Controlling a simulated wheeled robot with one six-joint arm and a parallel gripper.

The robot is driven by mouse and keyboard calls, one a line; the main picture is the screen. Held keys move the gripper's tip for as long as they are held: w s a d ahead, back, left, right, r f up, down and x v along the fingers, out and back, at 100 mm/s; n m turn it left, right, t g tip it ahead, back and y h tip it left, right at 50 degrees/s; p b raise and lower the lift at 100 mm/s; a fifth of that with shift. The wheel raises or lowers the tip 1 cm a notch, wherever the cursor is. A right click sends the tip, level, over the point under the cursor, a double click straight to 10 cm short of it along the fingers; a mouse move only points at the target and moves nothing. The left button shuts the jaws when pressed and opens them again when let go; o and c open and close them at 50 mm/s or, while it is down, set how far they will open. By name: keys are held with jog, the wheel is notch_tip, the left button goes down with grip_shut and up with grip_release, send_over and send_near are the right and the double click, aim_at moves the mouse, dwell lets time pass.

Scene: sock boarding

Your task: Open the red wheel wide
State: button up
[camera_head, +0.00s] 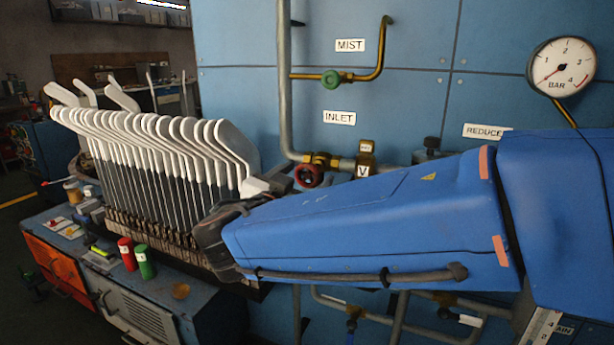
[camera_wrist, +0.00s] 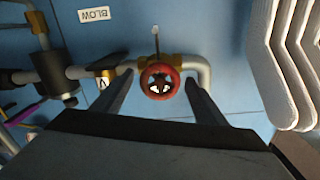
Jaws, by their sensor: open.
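The red wheel (camera_head: 308,175) is a small round valve handle on a brass fitting at the pipe below the INLET label, in the head view. In the wrist view the red wheel (camera_wrist: 160,80) faces the camera, with dark spokes and gaps between them. My gripper (camera_wrist: 160,77) is open, with one finger on each side of the wheel in the picture. Clear blue wall shows between the wheel and each finger, and I cannot tell how far the fingertips are from it in depth. In the head view my blue arm hides most of the gripper.
White sock boards (camera_head: 165,150) stand in a dense row left of the wheel; their edges (camera_wrist: 272,65) show at the wrist view's right. A green valve (camera_head: 331,79), a pressure gauge (camera_head: 561,66) and grey pipes (camera_head: 284,80) are on the blue wall. A brass fitting marked V (camera_head: 365,160) sits right of the wheel.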

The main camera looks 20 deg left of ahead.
jog(key=shift+w, duration=0.35)
jog(key=shift+c, duration=0.6)
jog(key=c, duration=0.9)
